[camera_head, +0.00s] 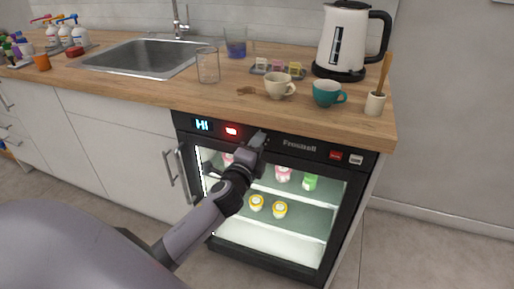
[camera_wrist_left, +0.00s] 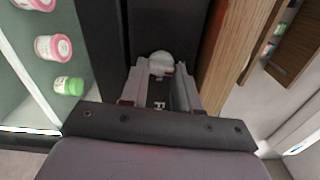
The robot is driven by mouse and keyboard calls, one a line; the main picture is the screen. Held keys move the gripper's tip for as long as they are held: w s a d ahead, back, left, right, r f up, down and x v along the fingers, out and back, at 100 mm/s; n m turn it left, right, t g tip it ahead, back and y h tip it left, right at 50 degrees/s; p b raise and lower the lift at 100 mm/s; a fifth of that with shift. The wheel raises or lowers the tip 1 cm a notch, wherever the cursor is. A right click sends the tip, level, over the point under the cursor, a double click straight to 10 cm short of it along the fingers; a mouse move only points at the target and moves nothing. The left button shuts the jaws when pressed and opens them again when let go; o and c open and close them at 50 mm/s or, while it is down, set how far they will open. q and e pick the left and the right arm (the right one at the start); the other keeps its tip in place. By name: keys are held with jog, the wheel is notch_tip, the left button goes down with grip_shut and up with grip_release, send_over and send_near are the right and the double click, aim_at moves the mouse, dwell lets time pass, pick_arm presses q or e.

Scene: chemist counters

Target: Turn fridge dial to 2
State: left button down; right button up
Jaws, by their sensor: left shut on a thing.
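The fridge (camera_head: 275,188) is built in under the counter, with a black control panel along its top and a glass door onto lit shelves. A blue display (camera_head: 202,125) at the panel's left appears to read "HI". My left gripper (camera_head: 257,138) is at the middle of the panel and hides most of the dial there. In the left wrist view, the whitish dial (camera_wrist_left: 162,62) sits between the fingertips of my left gripper (camera_wrist_left: 160,78), which is shut on it. The dial's markings cannot be read. My right gripper is out of view.
Above the panel, the wooden counter (camera_head: 225,100) holds a kettle (camera_head: 345,40), a cream cup (camera_head: 279,86), a teal cup (camera_head: 326,93) and a glass (camera_head: 208,66). Door handles (camera_head: 183,173) stand left of the fridge.

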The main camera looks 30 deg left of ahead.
pick_arm(q)
jog(key=shift+n, duration=0.6)
jog(key=c, duration=0.8)
grip_release()
jog(key=shift+s, duration=0.1)
jog(key=shift+v, duration=3.5)
jog(key=s+d+f+n+g+h+p, duration=0.2)
jog(key=s+d+f+n+p, duration=0.1)
jog(key=s, duration=0.3)
jog(key=s+d+f+n+g+h+p, duration=0.2)
jog(key=s+d+f+n+p, duration=0.1)
jog(key=s, duration=0.4)
jog(key=s+d+f+n+g+h+p, duration=0.2)
jog(key=s+d+f+n+p, duration=0.1)
jog(key=s+d+n+p, duration=0.2)
jog(key=shift+s+d+f+n+g+h, duration=0.3)
jog(key=shift+s+d+n+g, duration=0.15)
jog(key=shift+s+n, duration=0.4)
